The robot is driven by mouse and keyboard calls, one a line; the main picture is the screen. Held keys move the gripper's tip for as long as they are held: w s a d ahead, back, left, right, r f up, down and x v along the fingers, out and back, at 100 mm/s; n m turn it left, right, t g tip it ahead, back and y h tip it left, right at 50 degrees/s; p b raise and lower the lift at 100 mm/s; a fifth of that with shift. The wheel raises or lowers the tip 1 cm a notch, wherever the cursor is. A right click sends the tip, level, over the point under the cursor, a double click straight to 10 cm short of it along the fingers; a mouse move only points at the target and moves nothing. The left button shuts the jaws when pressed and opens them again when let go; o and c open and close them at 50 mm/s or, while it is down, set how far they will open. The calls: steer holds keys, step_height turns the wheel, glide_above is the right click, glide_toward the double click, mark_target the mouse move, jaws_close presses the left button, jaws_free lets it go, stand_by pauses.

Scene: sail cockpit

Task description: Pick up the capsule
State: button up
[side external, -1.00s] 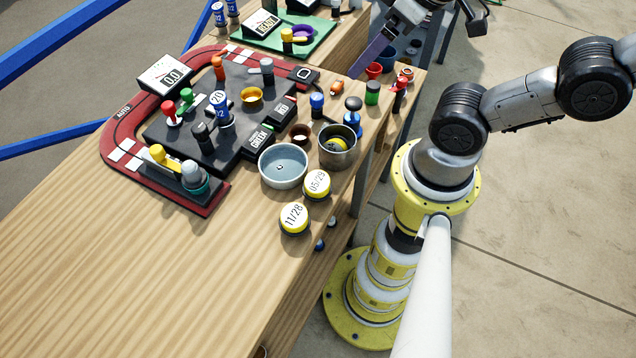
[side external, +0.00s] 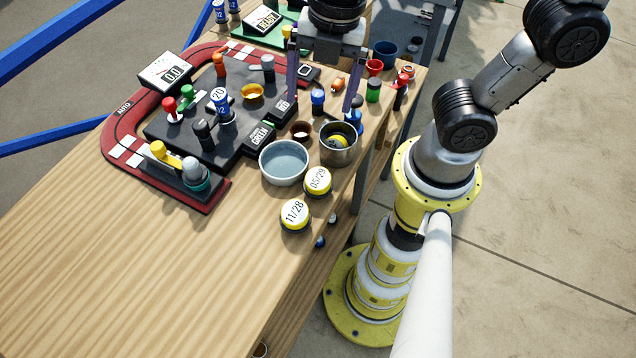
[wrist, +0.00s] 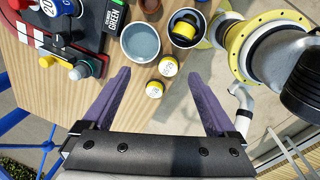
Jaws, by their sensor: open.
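No thing is marked as the capsule, and I cannot tell for certain which one it is. A small orange piece (side external: 338,85) lies on the wooden table between my fingers in the side view and looks capsule-like. A yellow and black round piece sits in the steel cup (side external: 338,157); it also shows in the wrist view (wrist: 184,31). My gripper (side external: 321,103) is open and empty, pointing down above the table's right part, with its purple fingers wide apart. In the wrist view my gripper (wrist: 158,73) has two yellow-and-white date-marked jars between and ahead of its fingertips.
A pale bowl (side external: 262,163) stands left of the steel cup. Jars marked 05/29 (side external: 318,181) and 11/28 (side external: 295,215) stand in front. A dark control panel (side external: 178,137) with upright levers lies left. Red and green small items crowd the right edge. The near-left table (side external: 130,270) is clear.

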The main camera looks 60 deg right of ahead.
mark_target(318, 178)
steer(key=a+f+n, duration=0.1)
steer(key=f, duration=0.4)
steer(key=s+a+f, duration=0.1)
steer(key=a+f, duration=0.1)
steer(key=f, duration=0.4)
steer(key=s+a+f+n+g, duration=0.1)
steer(key=f, duration=0.5)
steer(key=shift+a+n+h, duration=0.25)
steer(key=shift+n+h, duration=0.05)
steer(key=shift+w+r, duration=0.1)
steer(key=shift+c, duration=0.3)
steer(key=c, duration=1.2)
